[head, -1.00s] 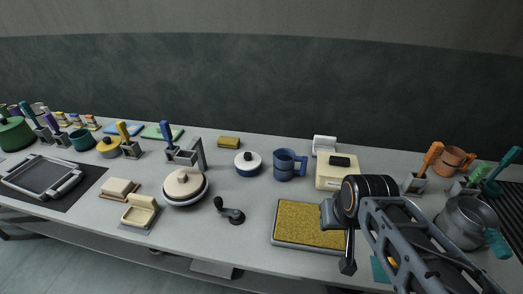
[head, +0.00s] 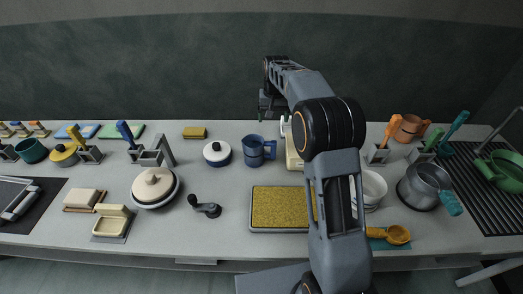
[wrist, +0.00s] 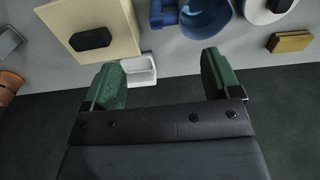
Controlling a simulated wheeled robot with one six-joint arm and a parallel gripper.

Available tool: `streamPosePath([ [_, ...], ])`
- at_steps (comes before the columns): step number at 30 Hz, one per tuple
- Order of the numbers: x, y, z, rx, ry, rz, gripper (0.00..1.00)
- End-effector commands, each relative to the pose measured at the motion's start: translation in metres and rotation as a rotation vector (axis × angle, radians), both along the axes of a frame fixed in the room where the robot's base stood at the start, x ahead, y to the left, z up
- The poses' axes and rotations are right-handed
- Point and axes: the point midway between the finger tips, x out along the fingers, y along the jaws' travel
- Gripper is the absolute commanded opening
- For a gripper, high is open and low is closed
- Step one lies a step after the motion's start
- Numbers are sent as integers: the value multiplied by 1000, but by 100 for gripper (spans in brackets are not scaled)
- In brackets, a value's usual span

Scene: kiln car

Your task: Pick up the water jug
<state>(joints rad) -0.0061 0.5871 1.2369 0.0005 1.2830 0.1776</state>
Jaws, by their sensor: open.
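A blue jug with a side handle (head: 253,152) stands upright on the counter, left of the cream box. A copper-coloured jug (head: 409,127) stands at the back right; I cannot tell for certain which is the water jug. My gripper (head: 265,103) is raised toward the back wall, near the blue jug and apart from it. In the wrist view my gripper (wrist: 160,82) shows two green fingers spread wide with nothing between them touching. The blue jug (wrist: 207,18) shows beyond the fingers at the top edge, partly cut off.
A cream box (head: 293,155) and a small white holder (wrist: 140,70) stand beside the blue jug. A blue pot with a white lid (head: 216,154) is to its left. A yellow sponge tray (head: 280,207) lies in front. My arm hides part of the counter's right middle.

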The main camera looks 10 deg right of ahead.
Motion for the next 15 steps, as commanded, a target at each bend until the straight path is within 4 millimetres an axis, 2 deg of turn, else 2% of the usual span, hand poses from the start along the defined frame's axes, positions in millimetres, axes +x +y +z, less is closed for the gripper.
streamPosePath([
  [3,16,-1,-13,0,21,-14,83],
  [6,22,-2,-21,0,31,-21,83],
  [10,26,-2,-38,0,39,-25,83],
  [15,26,-2,-69,0,39,-26,83],
])
